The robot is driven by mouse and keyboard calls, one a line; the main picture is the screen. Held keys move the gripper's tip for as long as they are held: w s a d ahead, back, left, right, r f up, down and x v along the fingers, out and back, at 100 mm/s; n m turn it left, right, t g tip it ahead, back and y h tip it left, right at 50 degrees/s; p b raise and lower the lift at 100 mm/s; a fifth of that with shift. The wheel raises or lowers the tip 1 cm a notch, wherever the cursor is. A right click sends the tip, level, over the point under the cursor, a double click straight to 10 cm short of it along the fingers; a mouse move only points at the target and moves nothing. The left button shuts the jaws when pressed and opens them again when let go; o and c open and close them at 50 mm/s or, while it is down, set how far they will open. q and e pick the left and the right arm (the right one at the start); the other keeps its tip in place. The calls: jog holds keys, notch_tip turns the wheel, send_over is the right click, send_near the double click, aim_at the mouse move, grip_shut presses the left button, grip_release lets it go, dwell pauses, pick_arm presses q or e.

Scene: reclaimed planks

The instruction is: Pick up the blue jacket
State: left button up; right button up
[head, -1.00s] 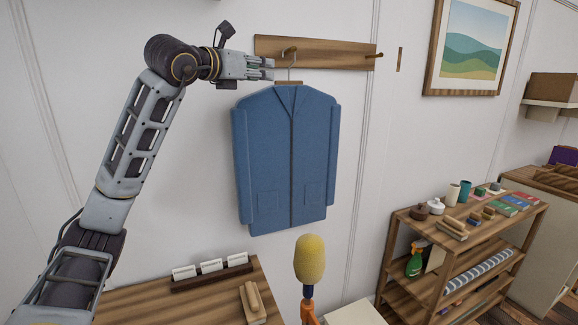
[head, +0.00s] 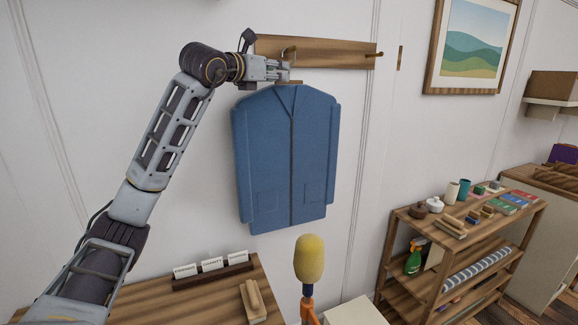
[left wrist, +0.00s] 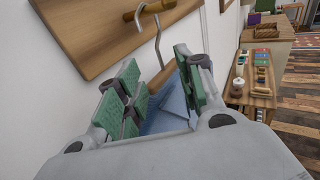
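The blue jacket (head: 285,160) hangs flat against the white wall on a hanger with a metal hook, from the left peg (head: 289,51) of a wooden rail (head: 335,54). My left gripper (head: 284,72) is at the hanger just above the collar. In the left wrist view the green-padded fingers (left wrist: 158,85) are apart. The hanger's hook (left wrist: 158,42) shows in the gap between them, with some of the blue jacket (left wrist: 168,116) below. I cannot tell whether either finger touches the hanger. My right gripper is out of view.
Below the jacket is a wooden table (head: 150,300) with a card holder (head: 212,272) and a brush (head: 252,300). A yellow foam head (head: 309,258) on an orange stem stands beside it. A loaded shelf (head: 455,240) is at right. The rail's right peg (head: 379,54) is bare.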

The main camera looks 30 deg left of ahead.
aim_at(288, 72)
pick_arm(q)
jog(key=shift+w, duration=0.45)
jog(key=w, duration=0.1)
jog(key=w+p, duration=0.1)
jog(key=w, duration=0.1)
jog(key=shift+w+d, duration=0.2)
jog(key=shift+d, duration=0.15)
jog(key=shift+w, duration=0.35)
jog(key=c, duration=0.8)
grip_shut()
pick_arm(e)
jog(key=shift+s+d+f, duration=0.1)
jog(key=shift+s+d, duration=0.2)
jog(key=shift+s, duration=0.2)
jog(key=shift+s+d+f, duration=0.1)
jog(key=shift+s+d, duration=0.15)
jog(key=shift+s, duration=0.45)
